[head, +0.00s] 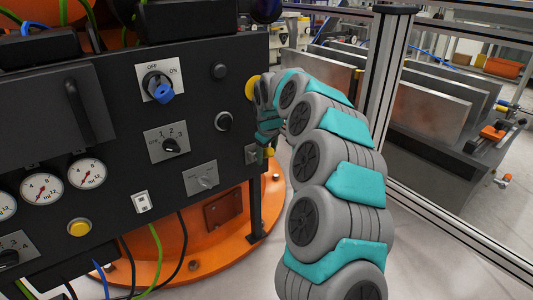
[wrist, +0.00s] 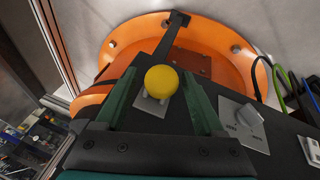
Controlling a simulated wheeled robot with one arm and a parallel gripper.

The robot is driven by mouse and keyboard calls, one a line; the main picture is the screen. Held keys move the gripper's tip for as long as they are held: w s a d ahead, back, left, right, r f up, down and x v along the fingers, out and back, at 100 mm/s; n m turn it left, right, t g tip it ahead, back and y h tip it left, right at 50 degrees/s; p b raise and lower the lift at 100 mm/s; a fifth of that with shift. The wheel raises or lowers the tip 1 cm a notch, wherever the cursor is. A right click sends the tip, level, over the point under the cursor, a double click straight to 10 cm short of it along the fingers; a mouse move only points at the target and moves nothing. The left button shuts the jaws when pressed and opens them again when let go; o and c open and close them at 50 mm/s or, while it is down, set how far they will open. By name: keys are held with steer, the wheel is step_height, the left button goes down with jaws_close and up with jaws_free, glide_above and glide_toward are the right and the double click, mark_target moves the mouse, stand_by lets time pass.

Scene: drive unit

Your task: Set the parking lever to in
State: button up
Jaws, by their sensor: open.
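A lever with a round yellow knob (head: 269,152) stands out from a small grey plate (head: 251,154) at the lower right edge of the black panel. I take it for the parking lever; its label cannot be read. My gripper (head: 266,140) hangs just above the knob in the head view. In the wrist view the yellow knob (wrist: 161,79) shows between the two green fingers of my gripper (wrist: 158,72). The fingers are open, with a gap on both sides of the knob. The plate (wrist: 153,104) is partly hidden behind it.
A grey plate with a grey rotary switch (head: 204,180) sits left of the lever. An orange round base (head: 215,235) lies below. A metal frame post (head: 382,70) stands right of my arm.

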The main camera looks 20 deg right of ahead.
steer(key=v, duration=0.7)
steer(key=shift+s+r+b, duration=0.1)
steer(key=shift+r+b, duration=0.2)
steer(key=shift+s, duration=0.1)
